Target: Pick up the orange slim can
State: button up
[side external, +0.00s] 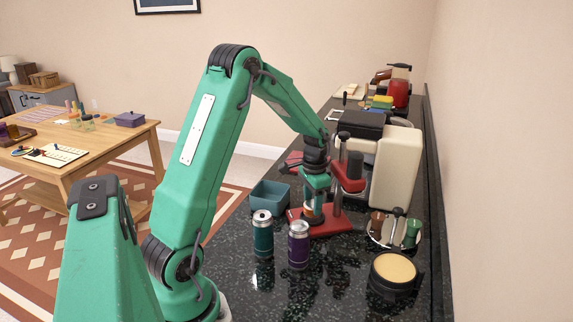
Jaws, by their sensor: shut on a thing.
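My gripper (316,207) points down over the red base of a stand on the dark counter. It is shut on a small slim can with an orange band (309,212), which is mostly hidden by the fingers. I cannot tell whether the can touches the surface below it. A teal can (262,238) and a purple can (298,246) stand upright in front of the gripper, nearer the camera and apart from it.
A red stand (330,226) is close beside my gripper. A blue-grey open bin (270,197) is to its left. A cream machine (396,170) stands behind right. A round holder with handles (394,234) and a round tan-topped container (393,270) are right. The front counter is partly clear.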

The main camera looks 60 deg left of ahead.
notch_tip(320, 180, up, 8)
jog(key=shift+f, duration=0.1)
